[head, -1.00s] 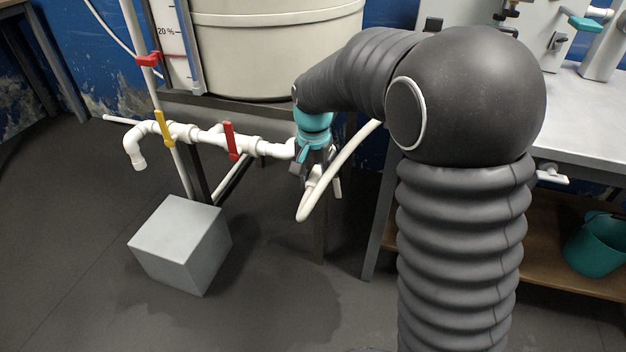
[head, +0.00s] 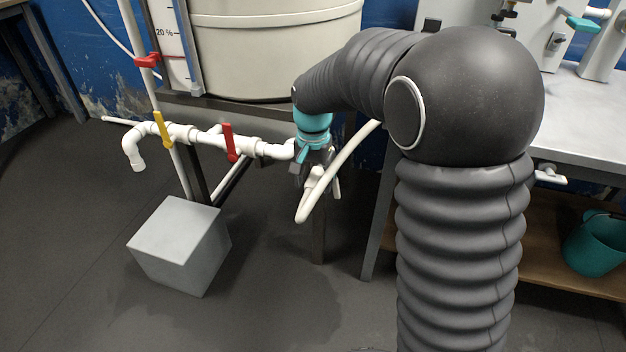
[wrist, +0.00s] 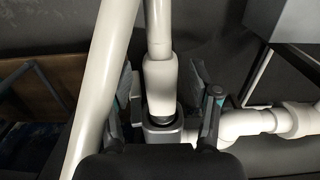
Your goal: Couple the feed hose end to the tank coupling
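The white feed hose end (wrist: 160,85) lies between my gripper's fingers in the wrist view, with a gap on each side. My gripper (wrist: 162,72) is open around it, and it also shows in the head view (head: 317,182) at the right end of the white pipe. The hose end meets the dark ring of the grey tank coupling (wrist: 163,133), in line with it. How deep it sits in the coupling I cannot tell. The hose (head: 345,165) loops down and back up to the right beside my gripper.
The white pipe (head: 270,150) carries a yellow-handled valve (head: 163,128) and a red-handled valve (head: 229,142). The cream tank (head: 275,45) stands above. A grey block (head: 180,245) is on the floor at left. A bench (head: 590,115) is at right. The floor in front is clear.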

